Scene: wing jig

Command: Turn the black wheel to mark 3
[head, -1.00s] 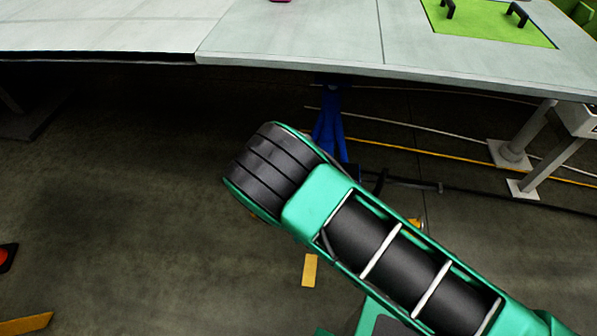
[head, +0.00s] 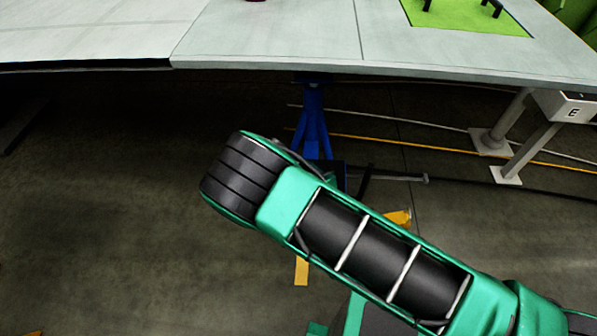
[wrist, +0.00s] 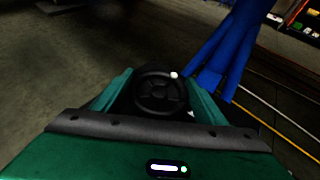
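The black wheel (wrist: 152,101) shows in the wrist view, a dark spoked handwheel with a small white knob at its upper right rim. My gripper (wrist: 160,95) is open, with one green finger left of the wheel and one to its right. The wheel appears between or just beyond the fingertips; I cannot tell whether they touch it. No numbered marks can be read. In the head view, neither the wheel nor the fingers can be made out; my green arm fills the lower middle.
A blue stand (head: 314,125) is under the grey wing panel (head: 280,40), and it rises close to the right finger in the wrist view (wrist: 228,50). A grey post with a box marked E (head: 566,106) stands at right. Pipes run along the floor. Open floor lies at left.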

